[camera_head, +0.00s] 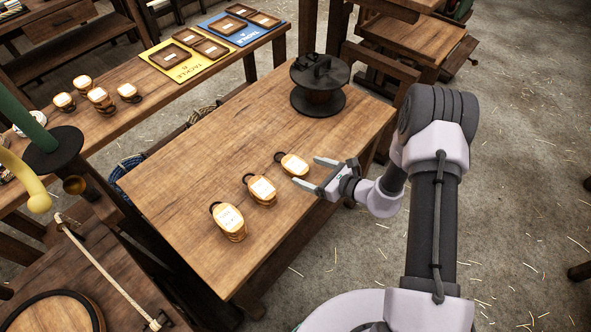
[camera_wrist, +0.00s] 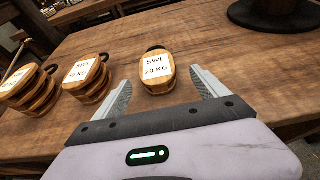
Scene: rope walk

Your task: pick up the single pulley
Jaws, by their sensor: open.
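The single pulley (camera_head: 293,165) is a thin, pale wooden block with a dark ring and a white label. It lies on the workbench (camera_head: 180,180), nearest my gripper. In the wrist view the single pulley (camera_wrist: 157,74) reads "SWL 20 KG". My gripper (camera_head: 306,171) is open and low over the bench. Its fingertips point at the pulley from the right. In the wrist view the pulley lies ahead, between the two fingers, with gaps on both sides. The depth of the fingertips along it is hard to tell.
A thicker pulley (camera_head: 261,191) and a still thicker pulley (camera_head: 229,222) stand in a row to the left. A dark, flanged drum (camera_head: 320,85) stands at the bench's far end. More blocks (camera_head: 99,97) and trays (camera_head: 188,37) are on another bench behind.

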